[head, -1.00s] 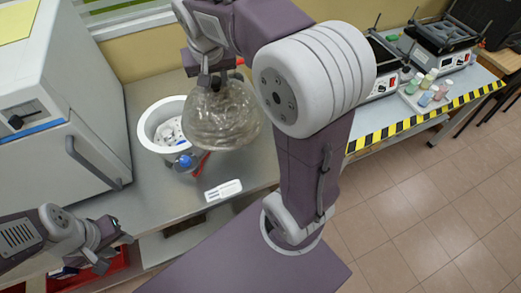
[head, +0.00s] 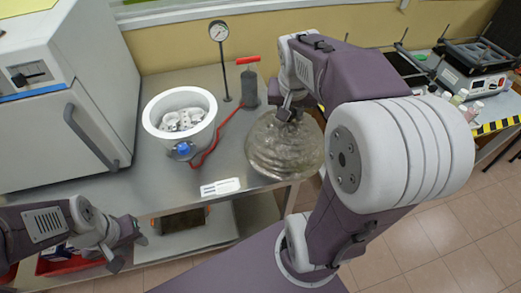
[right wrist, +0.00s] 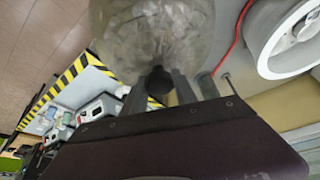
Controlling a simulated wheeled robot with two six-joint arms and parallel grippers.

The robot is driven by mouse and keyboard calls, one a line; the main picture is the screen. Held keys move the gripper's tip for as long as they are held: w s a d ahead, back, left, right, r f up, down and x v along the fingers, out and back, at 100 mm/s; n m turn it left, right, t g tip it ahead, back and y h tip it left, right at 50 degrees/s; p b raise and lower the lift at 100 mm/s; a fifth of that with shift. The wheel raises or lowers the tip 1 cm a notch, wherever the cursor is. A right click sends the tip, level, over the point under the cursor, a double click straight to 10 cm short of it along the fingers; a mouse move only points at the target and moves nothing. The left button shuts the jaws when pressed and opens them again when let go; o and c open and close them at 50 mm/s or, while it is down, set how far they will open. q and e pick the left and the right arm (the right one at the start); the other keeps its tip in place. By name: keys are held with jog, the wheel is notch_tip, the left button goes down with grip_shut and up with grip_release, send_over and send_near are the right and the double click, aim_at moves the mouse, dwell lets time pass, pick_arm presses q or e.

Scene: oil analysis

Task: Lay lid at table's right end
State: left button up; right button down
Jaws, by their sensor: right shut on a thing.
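The lid is a clear, ribbed glass dome (head: 285,146), hanging by its knob from my right gripper (head: 289,110) over the right part of the grey table (head: 165,82). In the right wrist view the fingers (right wrist: 160,88) are shut on the dark knob, and the glass lid (right wrist: 150,35) fills the top middle. I cannot tell whether its rim touches the table. My left gripper (head: 128,245) is open and empty, low at the left, in front of the table edge.
A white pot (head: 180,112) with pale parts inside and a blue knob stands left of the lid. A pressure gauge (head: 219,32) and a grey cylinder with a red handle (head: 250,84) stand behind. A white cabinet (head: 60,90) fills the left.

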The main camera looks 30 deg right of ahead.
jog(key=shift+w, duration=0.1)
jog(key=w+a+f, duration=0.1)
jog(key=w+f, duration=0.1)
jog(key=w, duration=0.1)
jog(key=w+a+f, duration=0.1)
jog(key=w+f, duration=0.1)
jog(key=w, duration=0.2)
jog(key=w+a+f, duration=0.1)
jog(key=w+f, duration=0.1)
jog(key=w, duration=0.2)
jog(key=shift+a+f, duration=0.1)
jog(key=shift+f, duration=0.3)
notch_tip(320, 180, down, 4)
jog(key=shift+r, duration=0.2)
jog(key=shift+w+f, duration=0.1)
jog(key=shift+f, duration=0.15)
jog(key=shift+f+b, duration=0.15)
jog(key=shift+b, duration=0.25)
jog(key=c, duration=1)
grip_release()
